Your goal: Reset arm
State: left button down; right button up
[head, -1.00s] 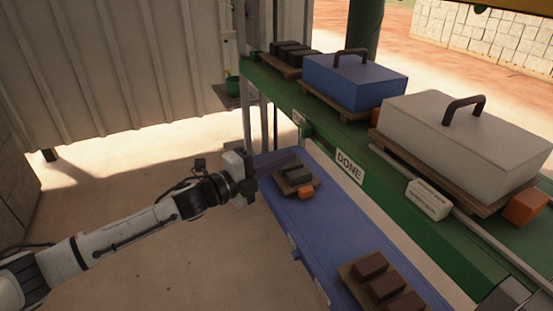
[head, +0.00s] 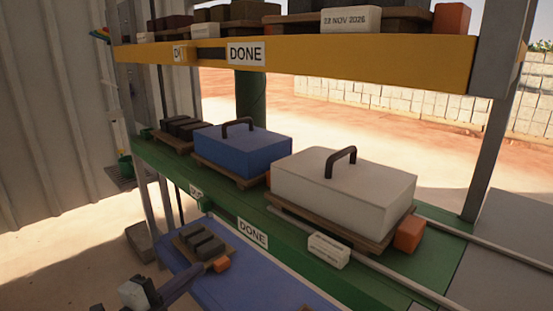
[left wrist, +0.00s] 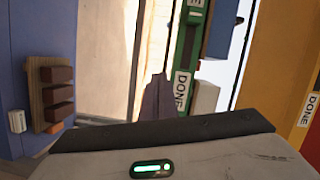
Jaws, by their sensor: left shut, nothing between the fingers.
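My left gripper (head: 196,272) shows at the bottom left of the head view, its dark fingers shut with nothing between them. It is beside the near edge of the blue lower shelf (head: 262,290), and its tips appear in front of a wooden pallet of dark blocks (head: 203,243) there. I cannot tell whether they touch anything. In the left wrist view the closed fingers (left wrist: 157,97) rise beyond the gripper body. My right gripper is in neither view.
The green middle shelf (head: 425,268) bears a blue lidded box (head: 240,152), a white lidded box (head: 340,190), dark blocks (head: 182,127) and an orange block (head: 409,233). A yellow shelf (head: 350,60) runs above. Grey posts (head: 500,110) stand at right. Bare floor (head: 60,255) lies left.

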pick_arm(q)
jog(key=s+d+f+n+g+y, duration=0.2)
jog(key=s+d+f+n+g, duration=0.15)
jog(key=s+f+n, duration=0.85)
jog(key=s+d+f+n+g+y, duration=0.35)
jog(key=s+f+n, duration=0.3)
jog(key=s, duration=0.95)
notch_tip(320, 180, up, 10)
jog(key=a+p, duration=0.1)
jog(key=p, duration=1.5)
jog(key=shift+f, duration=0.2)
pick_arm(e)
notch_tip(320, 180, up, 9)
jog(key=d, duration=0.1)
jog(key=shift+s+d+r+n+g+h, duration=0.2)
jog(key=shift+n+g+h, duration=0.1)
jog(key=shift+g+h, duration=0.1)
pick_arm(q)
jog(key=shift+s+a+m, duration=0.1)
jog(key=shift+m, duration=0.15)
